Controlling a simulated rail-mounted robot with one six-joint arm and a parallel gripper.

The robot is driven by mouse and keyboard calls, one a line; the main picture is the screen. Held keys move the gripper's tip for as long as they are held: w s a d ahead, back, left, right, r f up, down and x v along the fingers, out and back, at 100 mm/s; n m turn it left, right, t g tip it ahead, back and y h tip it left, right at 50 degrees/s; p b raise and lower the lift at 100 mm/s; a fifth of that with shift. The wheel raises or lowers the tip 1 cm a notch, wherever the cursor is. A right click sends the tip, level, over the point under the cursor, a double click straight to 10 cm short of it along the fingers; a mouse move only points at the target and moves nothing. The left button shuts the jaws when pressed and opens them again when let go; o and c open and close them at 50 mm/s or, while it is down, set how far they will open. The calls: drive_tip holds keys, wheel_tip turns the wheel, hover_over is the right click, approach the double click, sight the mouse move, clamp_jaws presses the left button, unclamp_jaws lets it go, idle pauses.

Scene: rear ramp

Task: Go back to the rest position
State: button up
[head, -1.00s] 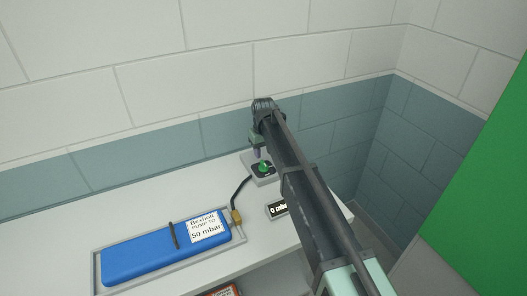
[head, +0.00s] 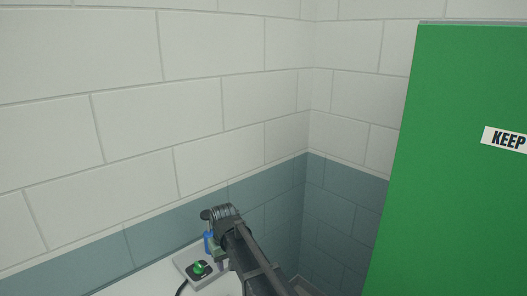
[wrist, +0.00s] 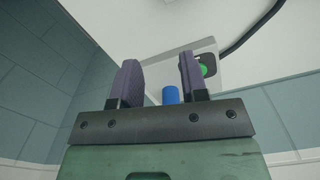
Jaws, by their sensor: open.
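My gripper (head: 216,256) shows low in the head view, at the end of my dark arm, just right of a green knob (head: 199,267) on a pale plate. In the wrist view my gripper (wrist: 160,62) has two purple fingers standing well apart, with no object clamped between them. A small blue cylinder (wrist: 171,95) shows between the finger bases; I cannot tell whether it belongs to my gripper. The green knob also shows in the wrist view (wrist: 208,66), partly behind the right finger.
A white worktop (head: 142,285) lies low in the head view, with a black cable beside the knob plate. Block walls (head: 120,130) meet in a corner behind my arm. A large green panel (head: 450,200) with a partly cut-off "KEEP" label stands at the right.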

drive_tip(key=s+d+f+m, duration=0.1)
drive_tip(key=s+d, duration=0.4)
drive_tip(key=d, duration=0.5)
drive_tip(key=s+d+m+b, duration=0.1)
drive_tip(key=s+d+m, duration=0.2)
drive_tip(key=s+d, duration=0.3)
drive_tip(key=s+d+f+m+b, duration=0.1)
drive_tip(key=s+d, duration=0.5)
drive_tip(key=d, duration=0.9)
drive_tip(key=shift+s+f+m, duration=0.15)
drive_tip(key=shift+f+m, duration=0.15)
drive_tip(key=shift+m, duration=0.4)
